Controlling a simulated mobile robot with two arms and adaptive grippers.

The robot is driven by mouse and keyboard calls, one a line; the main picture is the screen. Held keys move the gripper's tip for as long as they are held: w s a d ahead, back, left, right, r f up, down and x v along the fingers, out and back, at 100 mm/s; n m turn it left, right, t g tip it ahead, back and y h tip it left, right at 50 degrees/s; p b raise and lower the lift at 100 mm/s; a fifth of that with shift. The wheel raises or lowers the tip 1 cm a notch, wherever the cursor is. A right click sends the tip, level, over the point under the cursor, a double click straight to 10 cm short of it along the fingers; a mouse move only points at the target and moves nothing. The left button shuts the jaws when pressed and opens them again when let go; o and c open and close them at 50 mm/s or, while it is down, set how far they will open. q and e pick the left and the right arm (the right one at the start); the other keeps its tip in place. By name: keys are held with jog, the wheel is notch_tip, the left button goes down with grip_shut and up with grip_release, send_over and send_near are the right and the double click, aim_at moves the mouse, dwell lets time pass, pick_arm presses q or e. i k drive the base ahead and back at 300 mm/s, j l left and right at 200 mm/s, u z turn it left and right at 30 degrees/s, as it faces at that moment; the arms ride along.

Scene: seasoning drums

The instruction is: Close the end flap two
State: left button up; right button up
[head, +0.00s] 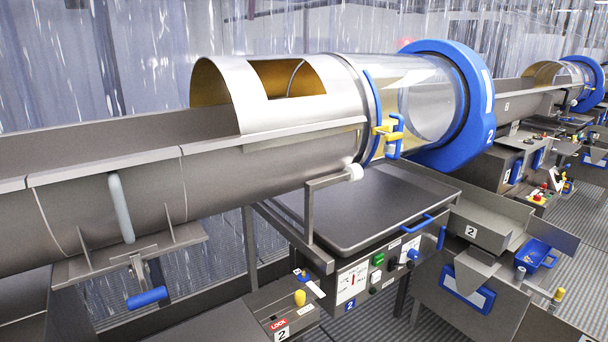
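Drum two is a long steel cylinder lying across the head view, with a clear section (395,80) toward its right end. A thick blue end ring (470,110) marked "2" closes around that end. A grey rounded panel (432,108) shows through the clear wall; I cannot tell if it is the end flap or how far it stands open. A yellow latch with a blue handle (397,135) sits on the front of the clear section's left collar. Neither of my grippers is in view.
A grey tray table (365,205) is below the drum, with a control panel (365,275) under its front edge. A chute marked "2" (478,228) and a blue-framed box (467,288) stand at lower right. Another drum (575,80) stands behind at right.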

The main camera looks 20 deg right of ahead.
aim_at(567, 243)
jog(key=k+l, duration=0.15)
jog(key=l, duration=0.6)
jog(key=k+l+u, duration=0.1)
jog(key=l, duration=0.7)
jog(key=k+l, duration=0.2)
jog(key=l, duration=0.55)
jog(key=k+l+u, duration=0.1)
jog(key=l, duration=0.65)
jog(key=k+l, duration=0.3)
jog(key=l, duration=0.45)
jog(key=k+l+u, duration=0.1)
jog(key=l, duration=0.65)
jog(key=k+l, duration=0.3)
jog(key=l, duration=0.45)
jog(key=k+l+u, duration=0.1)
jog(key=k+l, duration=0.15)
jog(key=l, duration=0.5)
